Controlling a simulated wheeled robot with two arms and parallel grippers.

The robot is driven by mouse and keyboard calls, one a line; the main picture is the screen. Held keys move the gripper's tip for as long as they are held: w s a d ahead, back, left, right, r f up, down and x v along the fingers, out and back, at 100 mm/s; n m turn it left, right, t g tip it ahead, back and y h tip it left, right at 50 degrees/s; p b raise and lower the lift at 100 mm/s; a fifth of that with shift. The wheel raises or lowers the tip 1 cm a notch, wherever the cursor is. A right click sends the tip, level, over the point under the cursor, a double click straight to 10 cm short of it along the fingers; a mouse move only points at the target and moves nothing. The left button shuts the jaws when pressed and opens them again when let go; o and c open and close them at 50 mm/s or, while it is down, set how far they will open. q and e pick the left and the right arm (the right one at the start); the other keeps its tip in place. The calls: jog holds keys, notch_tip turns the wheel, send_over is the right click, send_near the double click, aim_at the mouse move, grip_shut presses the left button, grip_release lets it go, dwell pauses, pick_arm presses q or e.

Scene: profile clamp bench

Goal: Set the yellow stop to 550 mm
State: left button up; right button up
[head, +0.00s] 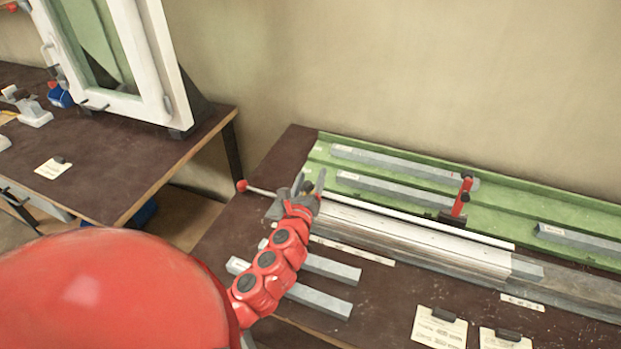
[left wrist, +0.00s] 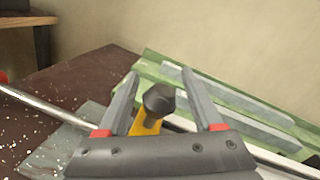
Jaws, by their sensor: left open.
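The yellow stop (left wrist: 146,127) shows in the left wrist view as a small yellow piece under a black knob (left wrist: 159,99). The knob also shows in the head view (head: 307,187), but the stop's yellow part is hidden there. My left gripper (head: 308,180) is open, and its two fingers stand on either side of the knob in the left wrist view (left wrist: 160,85). I cannot tell whether they touch it. A long white strip (head: 420,223) runs along the bench to the right of the gripper. No millimetre marks are readable. My right gripper is not in view.
A metal profile (head: 420,240) lies along the bench, with a red-handled clamp (head: 461,200) behind it. Grey bars lie in the green tray (head: 500,207) and at the front left (head: 320,298). A red-ball lever (head: 242,185) juts out left. Paper cards (head: 438,330) lie in front.

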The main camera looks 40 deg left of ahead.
pick_arm(q)
grip_shut()
dwell(0.4)
jog(key=shift+a, duration=0.1)
dwell(1.0)
